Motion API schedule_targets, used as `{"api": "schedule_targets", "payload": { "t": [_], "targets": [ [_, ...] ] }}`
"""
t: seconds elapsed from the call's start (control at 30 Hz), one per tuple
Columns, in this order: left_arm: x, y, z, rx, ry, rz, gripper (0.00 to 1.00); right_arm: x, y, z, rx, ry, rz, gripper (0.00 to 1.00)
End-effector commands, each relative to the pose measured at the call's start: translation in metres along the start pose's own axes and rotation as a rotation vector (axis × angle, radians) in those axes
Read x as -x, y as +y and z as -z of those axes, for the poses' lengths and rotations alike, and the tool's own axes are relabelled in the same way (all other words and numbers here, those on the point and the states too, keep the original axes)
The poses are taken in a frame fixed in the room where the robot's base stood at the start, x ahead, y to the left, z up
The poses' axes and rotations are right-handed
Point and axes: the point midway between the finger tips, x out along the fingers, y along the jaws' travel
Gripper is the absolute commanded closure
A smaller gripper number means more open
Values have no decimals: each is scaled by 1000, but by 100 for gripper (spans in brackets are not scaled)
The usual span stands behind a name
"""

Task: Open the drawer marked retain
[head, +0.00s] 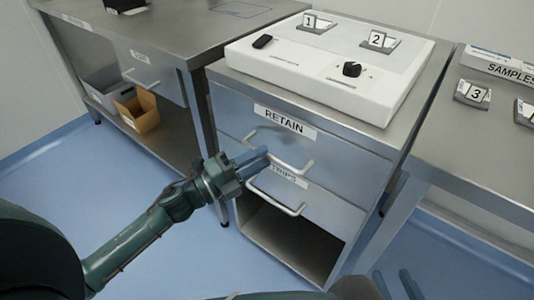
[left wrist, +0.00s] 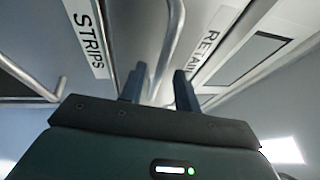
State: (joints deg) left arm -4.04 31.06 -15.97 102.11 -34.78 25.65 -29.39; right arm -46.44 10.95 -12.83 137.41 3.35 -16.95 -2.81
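The drawer marked RETAIN (head: 236,118) is the upper drawer of the metal cabinet and looks shut. Its bar handle (head: 299,167) is below the label. My left gripper (head: 254,160) is at the left part of this handle. In the left wrist view its two fingers (left wrist: 159,90) are apart, and the retain handle (left wrist: 172,45) runs between or just beyond them; contact cannot be told. The RETAIN label (left wrist: 203,44) shows to the right there. My right gripper (head: 396,285) is at the bottom edge of the head view, its fingers apart and empty, far from the drawer.
Below is the STRIPS drawer with its own handle (head: 276,197), then an open shelf space. A white panel (head: 330,62) with a black knob lies on the cabinet top. Tables stand left and right (head: 480,150). Blue floor in front is clear.

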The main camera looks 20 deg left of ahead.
Motion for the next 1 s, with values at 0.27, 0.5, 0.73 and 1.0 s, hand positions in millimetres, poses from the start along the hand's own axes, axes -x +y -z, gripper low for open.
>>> {"api": "schedule_targets", "payload": {
  "t": [0.27,0.5,0.73,1.0],
  "targets": [
    [-25,0,0,1,-1,-1,68,0,0,1,-1,1,-1,64],
    [-26,1,0,1,-1,-1,68,0,1,1,-2,2,-2,64],
    [-26,0,0,1,-1,-1,84,0,1,1,-2,2,-2,64],
    [-26,0,0,1,-1,-1,100,0,1,1,-2,2,-2,64]
  ]
}}
